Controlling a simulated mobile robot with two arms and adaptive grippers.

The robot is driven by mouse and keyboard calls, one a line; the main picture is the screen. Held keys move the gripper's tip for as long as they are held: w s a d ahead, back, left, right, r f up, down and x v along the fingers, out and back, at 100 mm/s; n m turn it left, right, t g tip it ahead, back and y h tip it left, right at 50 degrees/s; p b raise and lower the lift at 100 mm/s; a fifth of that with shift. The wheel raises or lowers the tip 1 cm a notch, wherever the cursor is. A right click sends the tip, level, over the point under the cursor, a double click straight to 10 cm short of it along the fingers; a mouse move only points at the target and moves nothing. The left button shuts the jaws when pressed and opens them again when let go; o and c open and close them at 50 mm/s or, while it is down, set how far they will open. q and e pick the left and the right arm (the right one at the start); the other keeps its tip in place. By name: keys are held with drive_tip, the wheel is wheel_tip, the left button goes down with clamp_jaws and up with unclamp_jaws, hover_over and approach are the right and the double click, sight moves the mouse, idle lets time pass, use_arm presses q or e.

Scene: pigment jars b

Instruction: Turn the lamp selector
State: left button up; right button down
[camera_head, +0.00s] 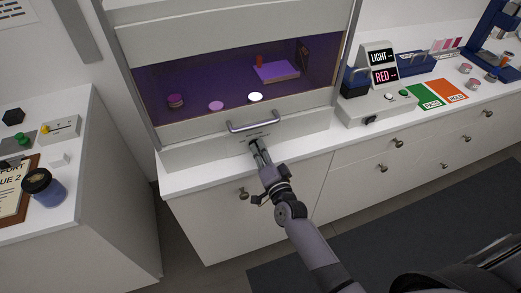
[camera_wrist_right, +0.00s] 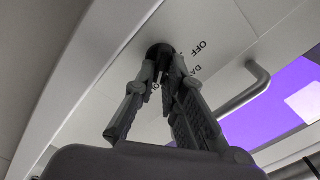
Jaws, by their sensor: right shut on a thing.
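The lamp selector is a round black knob (camera_wrist_right: 160,50) on the white front panel of the light booth. In the right wrist view, "OFF" and a partly hidden label starting "DA" are printed beside it. A further mark is mostly covered by the fingers. My right gripper (camera_wrist_right: 166,68) is shut on the knob, its fingertips at either side. In the head view my right gripper (camera_head: 256,150) reaches the panel below the booth's handle, and the knob is largely hidden. My left gripper is not in view.
The booth's metal handle (camera_head: 249,127) sticks out just above my right gripper. Inside the purple-lit booth are several jars and a block (camera_head: 276,72). A white control box (camera_head: 380,106) and green and orange mats stand right. A side counter with a blue jar (camera_head: 46,190) stands left.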

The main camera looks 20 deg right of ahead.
drive_tip(key=c, duration=1.7)
unclamp_jaws()
drive_tip(key=shift+o, duration=0.2)
drive_tip(key=s, duration=1.2)
drive_tip(key=shift+d, duration=0.25)
